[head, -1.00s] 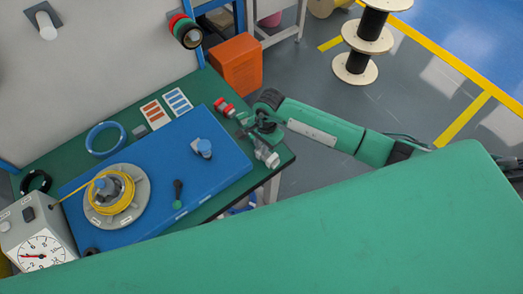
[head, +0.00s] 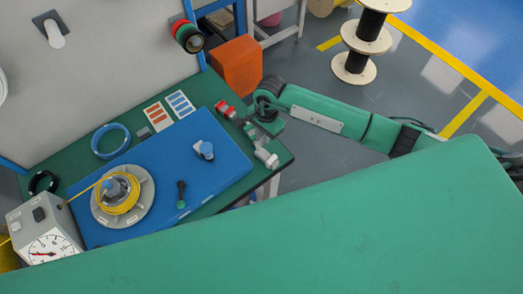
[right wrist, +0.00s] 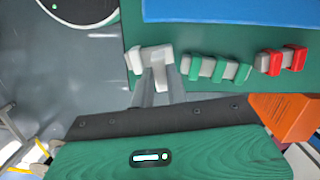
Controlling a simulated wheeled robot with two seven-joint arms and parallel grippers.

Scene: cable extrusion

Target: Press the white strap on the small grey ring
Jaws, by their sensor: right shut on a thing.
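Small grey ring (right wrist: 158,53) with white straps (right wrist: 136,61) sits at the near-right edge of the green table; its white straps (head: 268,159) also show in the head view. In the right wrist view, the two grey fingers of my right gripper (right wrist: 154,72) reach into this piece and are shut on it. Exactly which strap or part lies between the fingertips is hard to tell. In the head view the right arm reaches in from the right, its wrist above the table's right edge. My left gripper is not in view.
Beside it stand similar pieces with green straps (right wrist: 206,68) and red straps (right wrist: 280,61). A blue mat (head: 230,170) holds a reel with yellow cable (head: 120,200) and a grey block with a blue knob (head: 205,150). An orange bin (head: 236,62) stands behind the table.

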